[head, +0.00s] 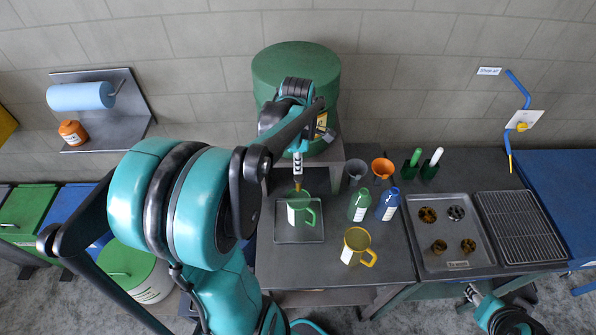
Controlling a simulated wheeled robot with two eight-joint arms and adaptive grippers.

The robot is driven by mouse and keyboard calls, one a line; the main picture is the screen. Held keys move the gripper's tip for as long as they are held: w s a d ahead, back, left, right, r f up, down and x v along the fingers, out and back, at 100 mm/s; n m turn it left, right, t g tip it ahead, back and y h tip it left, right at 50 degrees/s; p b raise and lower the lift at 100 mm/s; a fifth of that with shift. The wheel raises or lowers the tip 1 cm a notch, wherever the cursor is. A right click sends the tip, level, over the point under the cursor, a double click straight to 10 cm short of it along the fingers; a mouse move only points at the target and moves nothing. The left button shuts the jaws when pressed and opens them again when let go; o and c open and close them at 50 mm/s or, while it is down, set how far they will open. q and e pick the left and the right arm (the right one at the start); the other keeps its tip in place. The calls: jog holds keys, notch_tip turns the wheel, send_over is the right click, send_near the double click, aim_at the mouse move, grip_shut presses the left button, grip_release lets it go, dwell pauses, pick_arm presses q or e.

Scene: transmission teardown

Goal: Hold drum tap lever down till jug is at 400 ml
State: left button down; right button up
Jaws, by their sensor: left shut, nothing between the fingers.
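The green drum (296,68) stands on a raised stand against the wall. My left gripper (298,168) points down in front of the drum, shut and empty, above the green-handled jug. The tap and its lever are mostly hidden behind my left wrist, so I cannot tell whether the gripper touches the lever. A small brass-coloured piece shows just below the fingers. The clear jug with a green handle (308,221) stands upright on a small grey tray (285,237) under it. Its liquid level is too small to read.
A yellow-handled jug (357,246) stands nearer on the dark bench. A green bottle (359,206), a blue bottle (388,204), a grey cup (357,172) and an orange funnel (382,169) stand to the right. A metal tray (457,265) of gears lies farther right.

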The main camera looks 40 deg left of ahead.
aim_at(298, 181)
pick_arm(q)
jog(key=shift+f, duration=1.45)
jog(key=shift+s+d+f+t+y+b, duration=0.2)
jog(key=shift+f+t+y+b, duration=0.1)
jog(key=shift+f+t+b, duration=0.15)
jog(key=shift+s+d+f+t+y+b, duration=0.15)
jog(key=shift+f+t+y+b, duration=0.2)
jog(key=shift+f, duration=0.15)
jog(key=shift+s+f+b, duration=0.15)
jog(key=shift+f+b, duration=0.2)
jog(key=shift+b, duration=0.05)
jog(key=shift+d, duration=0.1)
jog(key=shift+r, duration=0.1)
dwell(5.0)
